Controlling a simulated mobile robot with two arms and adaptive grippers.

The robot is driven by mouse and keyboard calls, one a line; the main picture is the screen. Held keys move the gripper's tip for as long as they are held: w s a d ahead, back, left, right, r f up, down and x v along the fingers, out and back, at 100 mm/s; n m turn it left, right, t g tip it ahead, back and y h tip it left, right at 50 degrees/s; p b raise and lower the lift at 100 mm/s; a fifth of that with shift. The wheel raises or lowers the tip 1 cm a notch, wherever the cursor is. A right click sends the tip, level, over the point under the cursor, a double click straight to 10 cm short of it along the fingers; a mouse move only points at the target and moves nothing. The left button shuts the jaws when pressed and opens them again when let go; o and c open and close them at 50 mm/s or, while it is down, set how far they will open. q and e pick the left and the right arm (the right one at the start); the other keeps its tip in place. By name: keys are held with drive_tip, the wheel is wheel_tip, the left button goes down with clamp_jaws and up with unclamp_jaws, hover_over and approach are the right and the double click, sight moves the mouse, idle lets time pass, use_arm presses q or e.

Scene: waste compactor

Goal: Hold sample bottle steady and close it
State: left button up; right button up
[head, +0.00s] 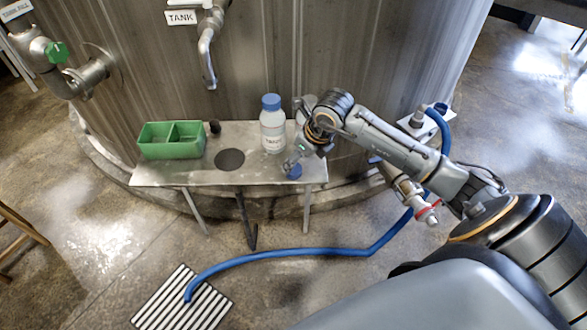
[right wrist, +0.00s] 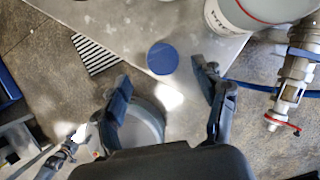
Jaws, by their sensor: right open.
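A white sample bottle (head: 272,132) with a red-marked label and a blue top (head: 271,101) stands upright on the metal shelf. Part of its white side shows at the top right of the right wrist view (right wrist: 245,15). A separate blue cap (head: 294,171) lies near the shelf's front right corner and shows as a flat blue disc in the wrist view (right wrist: 162,58). My right gripper (head: 298,150) is open and empty, right of the bottle. Its fingertips (right wrist: 160,75) appear on either side of the cap, apart from it.
The metal shelf (head: 200,178) holds a green two-compartment box (head: 171,140), a small dark object (head: 214,127) and a dark round spot or hole (head: 230,159). The tank wall (head: 140,60) and a spout (head: 207,55) are behind. A blue hose (head: 300,252) crosses the floor.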

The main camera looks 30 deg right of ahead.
sight(295, 169)
drive_tip(key=x, duration=0.5)
drive_tip(key=shift+d+f, duration=0.1)
drive_tip(key=shift+d, duration=0.05)
drive_tip(key=c, duration=0.8)
